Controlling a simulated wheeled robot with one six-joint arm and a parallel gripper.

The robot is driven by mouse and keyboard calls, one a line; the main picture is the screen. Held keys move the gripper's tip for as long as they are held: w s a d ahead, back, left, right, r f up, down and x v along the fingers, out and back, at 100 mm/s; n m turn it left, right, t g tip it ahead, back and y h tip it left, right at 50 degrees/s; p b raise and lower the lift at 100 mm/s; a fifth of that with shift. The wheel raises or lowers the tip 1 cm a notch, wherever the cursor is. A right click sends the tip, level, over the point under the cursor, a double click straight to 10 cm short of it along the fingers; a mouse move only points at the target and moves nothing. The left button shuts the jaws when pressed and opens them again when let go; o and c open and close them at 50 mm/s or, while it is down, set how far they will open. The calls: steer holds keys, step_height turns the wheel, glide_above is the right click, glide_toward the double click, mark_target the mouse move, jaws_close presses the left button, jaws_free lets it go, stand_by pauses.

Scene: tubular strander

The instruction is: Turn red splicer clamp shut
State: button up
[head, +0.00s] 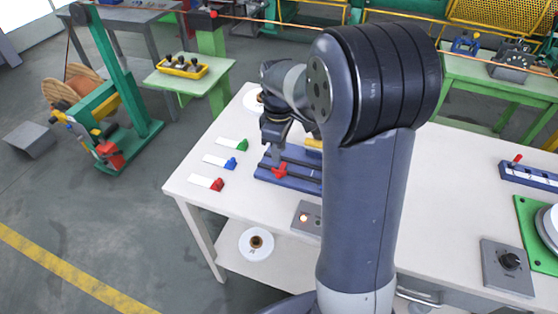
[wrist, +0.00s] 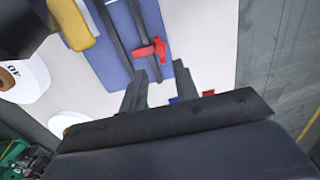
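The red splicer clamp (head: 280,171) is on the front part of the blue splicer (head: 298,184), which lies on the white table. In the wrist view the red clamp (wrist: 150,50) is a small lever lying across a dark rail of the blue splicer (wrist: 118,58). My gripper (head: 277,152) points down just behind and above the clamp. In the wrist view my gripper (wrist: 159,76) has its two fingers apart, with the clamp just beyond the fingertips and nothing between them. I cannot tell whether a finger touches the clamp. My arm hides the splicer's right end.
A yellow block (head: 314,143) sits at the splicer's back. A grey box with a lit button (head: 304,217) is in front. The table's left front corner is clear.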

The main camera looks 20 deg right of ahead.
mark_target(279, 169)
steer(key=shift+r, duration=1.8)
step_height(279, 169, down, 11)
steer(key=shift+f, duration=0.1)
steer(key=shift+r+m, duration=0.2)
steer(key=shift+m, duration=0.1)
